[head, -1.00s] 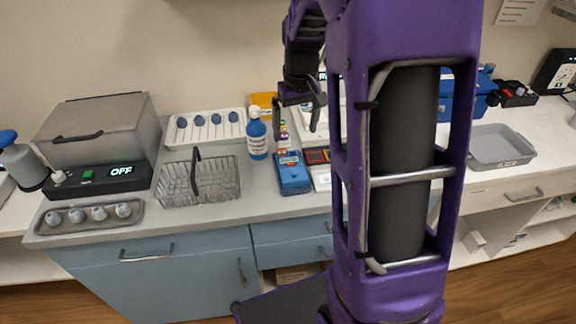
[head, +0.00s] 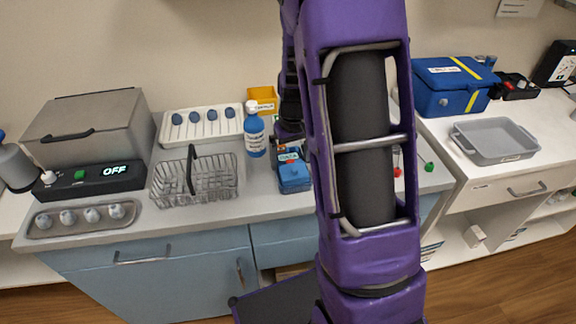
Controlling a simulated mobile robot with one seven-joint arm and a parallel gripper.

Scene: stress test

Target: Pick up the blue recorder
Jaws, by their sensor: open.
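The blue recorder (head: 295,178) is a small boxy blue device lying on the counter, just left of my purple arm in the head view. My gripper (head: 289,150) is dark and points down over the far end of the recorder. Its jaws are open. The gripper and arm cover part of the recorder, and I cannot tell whether the fingers touch it.
A white-capped blue bottle (head: 255,135) stands close left of the gripper. Farther left are a wire basket (head: 215,188) and a grey box with an OFF display (head: 85,128). A yellow bin (head: 262,97) is behind. A blue case (head: 445,88) and grey tray (head: 497,148) are right.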

